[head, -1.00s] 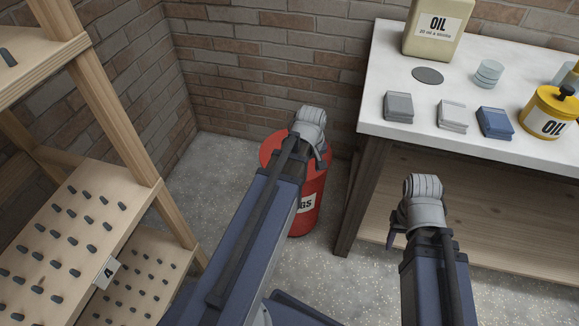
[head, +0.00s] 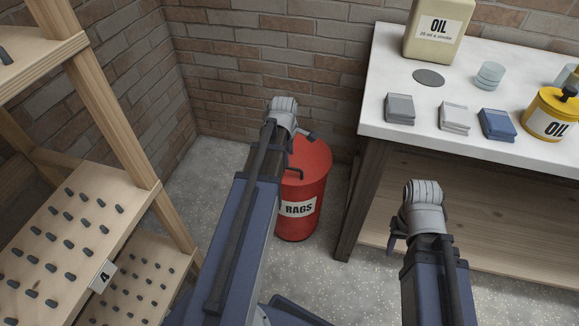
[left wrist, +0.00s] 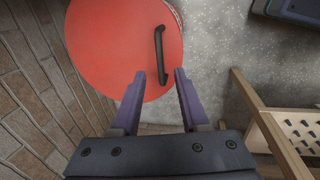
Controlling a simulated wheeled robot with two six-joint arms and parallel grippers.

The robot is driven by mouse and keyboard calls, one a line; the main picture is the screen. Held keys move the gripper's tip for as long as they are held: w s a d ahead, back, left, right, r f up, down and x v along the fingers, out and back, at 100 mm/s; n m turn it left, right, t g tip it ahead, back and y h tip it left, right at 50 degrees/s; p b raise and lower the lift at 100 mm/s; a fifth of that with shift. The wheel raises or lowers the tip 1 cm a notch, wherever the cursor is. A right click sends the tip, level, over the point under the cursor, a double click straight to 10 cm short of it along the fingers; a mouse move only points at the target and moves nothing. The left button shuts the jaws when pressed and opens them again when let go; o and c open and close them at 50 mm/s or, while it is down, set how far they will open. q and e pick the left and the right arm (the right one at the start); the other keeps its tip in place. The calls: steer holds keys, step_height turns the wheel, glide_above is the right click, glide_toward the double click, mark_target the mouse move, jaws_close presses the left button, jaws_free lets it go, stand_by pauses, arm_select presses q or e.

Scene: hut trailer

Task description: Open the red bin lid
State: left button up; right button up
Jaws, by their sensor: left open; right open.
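The red bin (head: 299,213) stands on the floor in the corner, with a white label reading "RAGS". Its red lid (head: 313,156) is closed and carries a dark handle, partly hidden by my left arm in the head view. In the left wrist view the lid (left wrist: 105,45) fills the upper left and its black bar handle (left wrist: 160,52) lies just beyond my left gripper (left wrist: 161,75). My right gripper (head: 397,242) is near the workbench front, away from the bin.
A white-topped workbench (head: 450,75) stands right of the bin, holding oil containers, folded cloths and small jars. A wooden shelf rack (head: 130,130) with pegs stands on the left. Brick walls close the corner behind the bin. Speckled floor lies open around it.

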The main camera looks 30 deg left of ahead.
arm_select(q)
steer(key=b, duration=0.6)
glide_above(289, 177)
step_height(289, 177, down, 6)
steer(key=shift+d+f, duration=0.1)
steer(key=shift+f, duration=0.15)
steer(key=shift+r, duration=0.1)
jaws_close()
stand_by(0.8)
